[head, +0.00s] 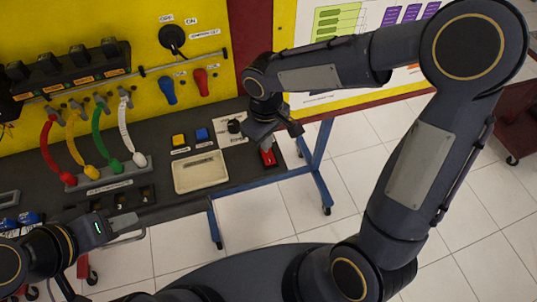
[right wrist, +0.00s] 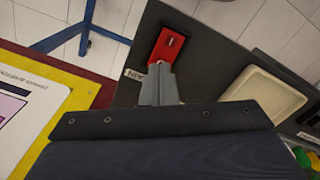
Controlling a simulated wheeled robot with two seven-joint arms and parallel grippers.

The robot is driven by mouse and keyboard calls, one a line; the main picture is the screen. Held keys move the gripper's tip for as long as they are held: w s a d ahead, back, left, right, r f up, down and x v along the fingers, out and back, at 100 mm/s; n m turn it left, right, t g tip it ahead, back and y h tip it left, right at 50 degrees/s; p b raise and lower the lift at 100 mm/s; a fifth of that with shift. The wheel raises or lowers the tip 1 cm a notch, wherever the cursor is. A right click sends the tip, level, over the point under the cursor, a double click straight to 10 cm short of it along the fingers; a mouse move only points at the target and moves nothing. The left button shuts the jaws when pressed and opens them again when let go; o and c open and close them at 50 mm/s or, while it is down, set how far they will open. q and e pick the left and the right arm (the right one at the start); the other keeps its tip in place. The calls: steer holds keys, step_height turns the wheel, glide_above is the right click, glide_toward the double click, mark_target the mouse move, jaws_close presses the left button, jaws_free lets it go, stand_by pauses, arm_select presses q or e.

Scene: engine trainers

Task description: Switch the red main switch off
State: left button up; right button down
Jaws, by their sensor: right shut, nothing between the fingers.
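The red main switch (head: 268,157) sits near the right end of the dark bench top. My left gripper (head: 124,221) is low at the left, by the bench's front edge, away from the switch. Its jaw opening is not clear.
A cream tray (head: 200,172) lies left of the switch. Yellow and blue buttons (head: 201,134) and a black knob (head: 234,126) are behind it. Coloured cables (head: 96,135) stand further left. A black rotary switch (head: 172,37) is on the yellow panel. The tiled floor in front is free.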

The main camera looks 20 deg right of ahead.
steer(key=shift+f+b, duration=0.6)
steer(key=shift+f, duration=0.15)
steer(key=shift+r, duration=0.1)
steer(key=shift+r+p, duration=2.8)
steer(key=shift+r, duration=0.7)
steer(key=s+d+r+m+t+y, duration=0.2)
steer(key=s+d+r+m, duration=0.1)
steer(key=s, duration=0.5)
steer(key=s+d+r+m+t+y, duration=0.1)
steer(key=s+d+r+m+t, duration=0.2)
steer(key=s, duration=0.5)
steer(key=d+r+m, duration=0.1)
steer(key=d+m, duration=0.1)
steer(key=d, duration=0.1)
steer(key=shift+s+r+t+y, duration=0.15)
steer(key=shift+t+y, duration=0.15)
steer(key=shift+y, duration=0.1)
